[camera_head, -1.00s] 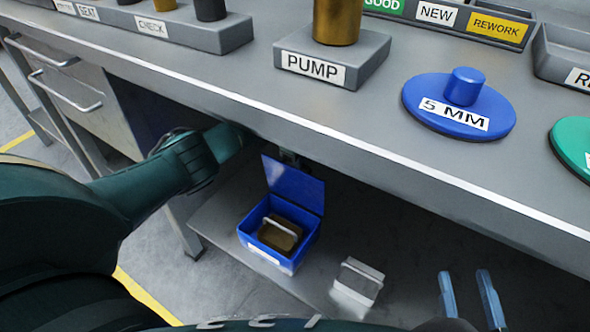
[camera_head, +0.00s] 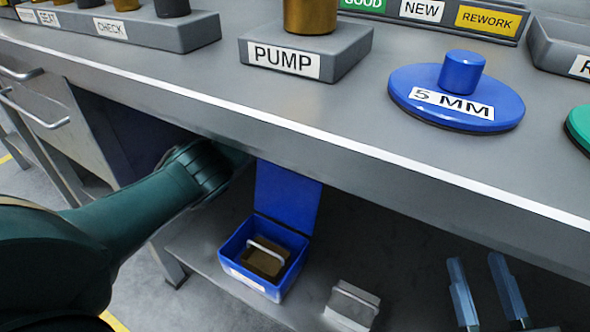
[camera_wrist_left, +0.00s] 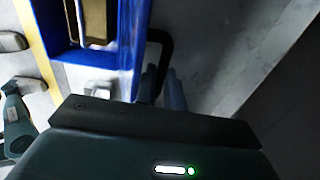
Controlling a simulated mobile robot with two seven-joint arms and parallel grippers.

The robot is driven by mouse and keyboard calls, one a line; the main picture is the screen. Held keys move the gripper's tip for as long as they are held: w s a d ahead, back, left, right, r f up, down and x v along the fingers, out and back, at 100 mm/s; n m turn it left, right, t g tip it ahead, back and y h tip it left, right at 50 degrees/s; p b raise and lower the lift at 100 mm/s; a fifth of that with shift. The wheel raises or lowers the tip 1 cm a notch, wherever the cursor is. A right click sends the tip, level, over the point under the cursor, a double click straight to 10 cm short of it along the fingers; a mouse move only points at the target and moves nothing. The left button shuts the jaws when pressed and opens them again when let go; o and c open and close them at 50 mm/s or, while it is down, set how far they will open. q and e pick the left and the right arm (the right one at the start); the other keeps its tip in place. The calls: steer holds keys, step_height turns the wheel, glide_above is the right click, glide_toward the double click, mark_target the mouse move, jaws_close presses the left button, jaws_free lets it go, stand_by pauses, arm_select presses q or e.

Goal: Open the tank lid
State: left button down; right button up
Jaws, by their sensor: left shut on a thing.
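The blue tank (camera_head: 231,248) stands on the shelf under the bench. Its blue lid (camera_head: 287,197) stands up at the back edge, and a brown block with a pale handle (camera_head: 265,257) shows inside. In the left wrist view, the lid (camera_wrist_left: 131,40) is a blue panel with a black handle (camera_wrist_left: 165,45) on its side. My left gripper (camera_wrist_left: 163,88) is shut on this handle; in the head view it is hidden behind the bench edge. My right gripper (camera_head: 477,262) is open and empty at the lower right.
The bench edge (camera_head: 330,150) overhangs the tank and my left arm. A grey block with a pale handle (camera_head: 352,304) sits on the shelf right of the tank. The pump block (camera_head: 345,58) and blue 5 MM disc (camera_head: 420,98) are on the bench top.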

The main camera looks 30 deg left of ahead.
arm_select(q)
steer(key=shift+d+f, duration=0.1)
steer(key=shift+f, duration=0.15)
arm_select(e)
steer(key=shift+f, duration=0.1)
